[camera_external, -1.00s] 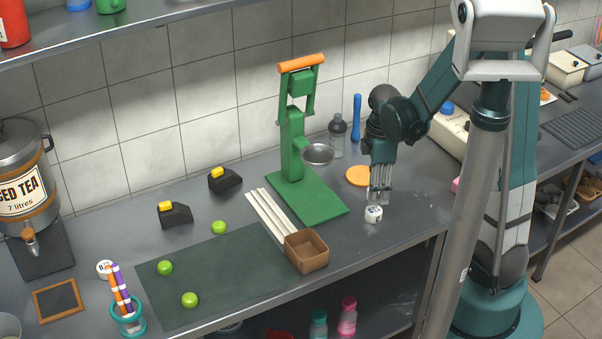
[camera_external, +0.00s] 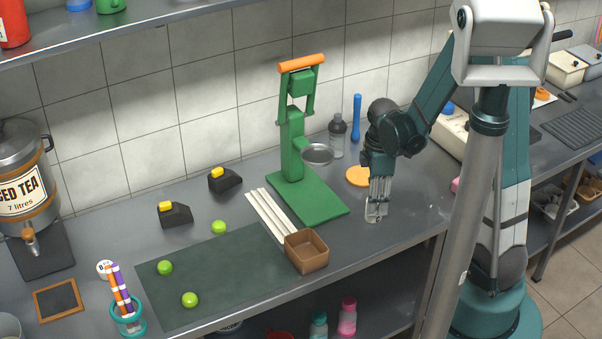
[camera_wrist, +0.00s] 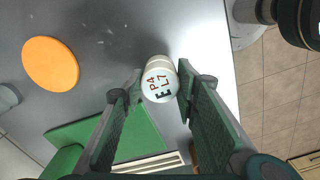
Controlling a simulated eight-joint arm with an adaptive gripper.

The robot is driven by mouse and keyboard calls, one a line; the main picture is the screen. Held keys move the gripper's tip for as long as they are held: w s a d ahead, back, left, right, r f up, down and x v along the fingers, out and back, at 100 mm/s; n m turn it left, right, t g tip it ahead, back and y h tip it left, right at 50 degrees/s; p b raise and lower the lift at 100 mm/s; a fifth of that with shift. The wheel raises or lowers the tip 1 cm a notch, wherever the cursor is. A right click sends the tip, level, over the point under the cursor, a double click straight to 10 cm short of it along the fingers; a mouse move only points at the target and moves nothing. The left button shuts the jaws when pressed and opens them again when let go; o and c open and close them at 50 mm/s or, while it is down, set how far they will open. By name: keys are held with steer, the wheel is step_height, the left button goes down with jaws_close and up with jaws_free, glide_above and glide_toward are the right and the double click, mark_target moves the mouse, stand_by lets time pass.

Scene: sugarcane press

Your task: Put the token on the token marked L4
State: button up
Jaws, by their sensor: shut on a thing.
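A white token (camera_wrist: 158,86) with red and black letters and digits on its face sits between my fingers in the wrist view. My gripper (camera_external: 375,213) is shut on it, low over the bare counter right of the green press. In the external view the fingers mostly hide this token. Another round white token (camera_external: 104,267) with a dark mark stands at the left, behind the pen holder. Its mark is too small to read surely. I see no token clearly marked L4.
A green press (camera_external: 294,150) stands centre, with an orange disc (camera_external: 359,176) beside it. A brown box (camera_external: 306,252), white sticks (camera_external: 270,212) and a dark green mat (camera_external: 215,275) lie to the left. The teal pen holder (camera_external: 128,318) is near the front edge.

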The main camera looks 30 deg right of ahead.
steer(key=shift+f, duration=0.15)
steer(key=o, duration=0.9)
steer(key=shift+c, duration=0.2)
steer(key=shift+r, duration=0.2)
step_height(320, 180, up, 12)
steer(key=p, duration=0.2)
steer(key=shift+r, duration=0.1)
stand_by(0.7)
